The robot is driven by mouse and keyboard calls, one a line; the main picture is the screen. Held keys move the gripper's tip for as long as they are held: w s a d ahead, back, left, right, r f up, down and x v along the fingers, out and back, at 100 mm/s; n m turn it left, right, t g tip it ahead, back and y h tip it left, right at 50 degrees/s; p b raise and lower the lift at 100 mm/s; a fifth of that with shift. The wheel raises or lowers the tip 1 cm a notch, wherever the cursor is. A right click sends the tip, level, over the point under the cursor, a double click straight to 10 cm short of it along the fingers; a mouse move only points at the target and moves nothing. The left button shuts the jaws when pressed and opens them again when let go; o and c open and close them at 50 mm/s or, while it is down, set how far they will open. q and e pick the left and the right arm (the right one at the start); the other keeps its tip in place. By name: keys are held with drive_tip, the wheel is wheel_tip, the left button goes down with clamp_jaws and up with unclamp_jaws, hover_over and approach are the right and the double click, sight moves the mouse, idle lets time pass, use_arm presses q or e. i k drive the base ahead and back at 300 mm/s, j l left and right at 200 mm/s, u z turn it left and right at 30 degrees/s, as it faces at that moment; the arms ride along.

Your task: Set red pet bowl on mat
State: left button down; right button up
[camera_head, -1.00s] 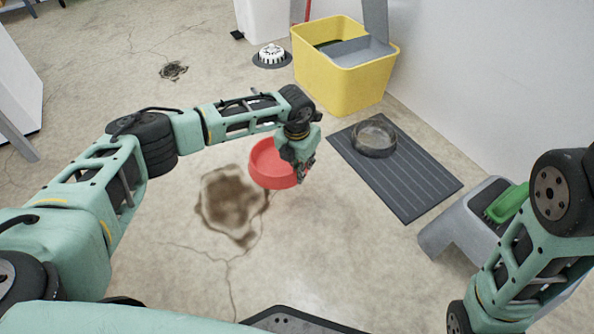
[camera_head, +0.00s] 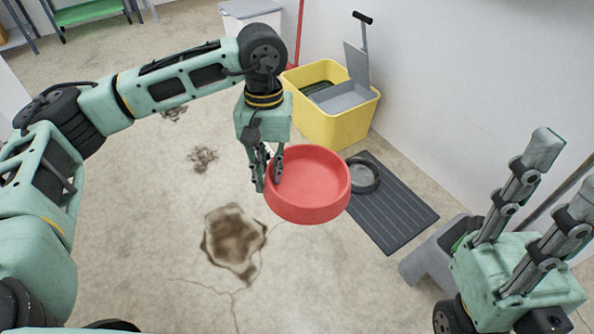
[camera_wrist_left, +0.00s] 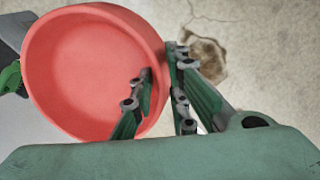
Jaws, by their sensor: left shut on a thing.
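The red pet bowl (camera_head: 312,180) hangs in the air, close to upright, with its open top facing up. My left gripper (camera_head: 267,182) is shut on the bowl's left rim, one finger inside and one outside. In the left wrist view, the bowl (camera_wrist_left: 85,60) shows large with its rim between the fingers (camera_wrist_left: 160,85). The dark ribbed mat (camera_head: 395,212) lies on the floor to the right, partly hidden behind the bowl. A grey bowl (camera_head: 364,178) stands on the mat's far left part. My right gripper (camera_head: 548,195) is raised at the right, its fingers spread and empty.
A yellow mop bucket (camera_head: 335,118) stands behind the mat, with a red pole (camera_head: 298,35) near it. A grey dustpan (camera_head: 425,262) lies right of the mat, before my right arm. A white wall (camera_head: 470,80) bounds the right. Stained floor is open at centre left.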

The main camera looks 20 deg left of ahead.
sight(391, 210)
drive_tip(key=i+j, duration=0.9)
drive_tip(key=i+z, duration=0.1)
drive_tip(key=z, duration=0.35)
drive_tip(key=j+z, duration=0.1)
drive_tip(key=z, duration=0.4)
drive_tip(key=i+j+z, duration=0.1)
drive_tip(key=z, duration=0.35)
drive_tip(key=j+z, duration=0.15)
drive_tip(key=z, duration=0.35)
